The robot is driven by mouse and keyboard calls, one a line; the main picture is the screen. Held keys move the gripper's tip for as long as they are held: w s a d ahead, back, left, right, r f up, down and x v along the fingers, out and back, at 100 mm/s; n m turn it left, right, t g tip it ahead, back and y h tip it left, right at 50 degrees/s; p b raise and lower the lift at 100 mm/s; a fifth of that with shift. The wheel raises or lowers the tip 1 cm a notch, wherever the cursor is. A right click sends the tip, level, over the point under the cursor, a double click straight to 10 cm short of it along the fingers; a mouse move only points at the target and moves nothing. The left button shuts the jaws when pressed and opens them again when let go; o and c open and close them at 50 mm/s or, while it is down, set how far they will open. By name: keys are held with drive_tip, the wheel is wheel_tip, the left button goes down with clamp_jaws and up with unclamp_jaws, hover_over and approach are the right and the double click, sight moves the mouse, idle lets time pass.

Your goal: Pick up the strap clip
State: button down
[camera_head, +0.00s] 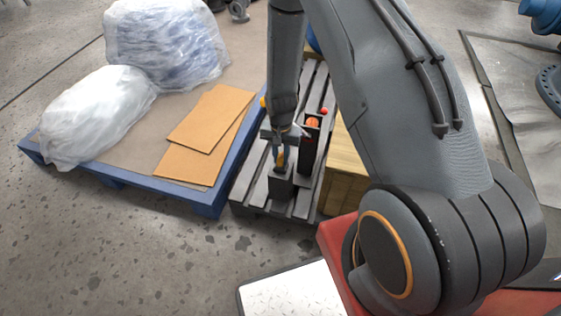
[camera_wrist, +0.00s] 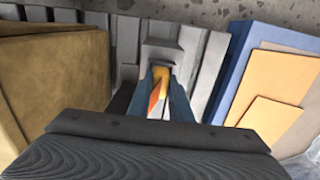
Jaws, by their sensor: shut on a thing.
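The strap clip appears to be the small yellow and orange piece between my fingers; it shows in the wrist view (camera_wrist: 157,88) and as a small yellow-orange bit in the head view (camera_head: 280,160). My gripper (camera_head: 279,152) points down over the grey slatted pallet and is shut on this piece. In the wrist view, my fingers (camera_wrist: 161,92) stand on both sides of it. A dark upright holder (camera_head: 281,187) is directly below the fingers. I cannot tell whether the clip still touches the holder. Part of the clip is hidden by the fingers.
A second dark holder (camera_head: 309,158) with an orange round piece (camera_head: 313,123) stands close to the right of my gripper. Both stand on the grey slatted pallet (camera_head: 250,190). A blue pallet (camera_head: 204,206) with cardboard sheets (camera_head: 212,118) and wrapped bundles is left. A wooden box (camera_head: 344,172) is right.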

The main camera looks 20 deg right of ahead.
wheel_tip(320, 180, up, 11)
drive_tip(key=p, duration=0.1)
wheel_tip(320, 180, up, 15)
drive_tip(key=n, duration=0.7)
hover_over(281, 156)
drive_tip(key=s, duration=0.7)
drive_tip(key=s+r+p, duration=0.1)
drive_tip(key=r+p, duration=0.1)
drive_tip(key=p, duration=0.5)
drive_tip(key=s+r+p, duration=0.1)
drive_tip(key=s+p, duration=0.1)
drive_tip(key=p, duration=0.6)
drive_tip(key=shift+r, duration=0.4)
drive_tip(key=shift+a, duration=0.1)
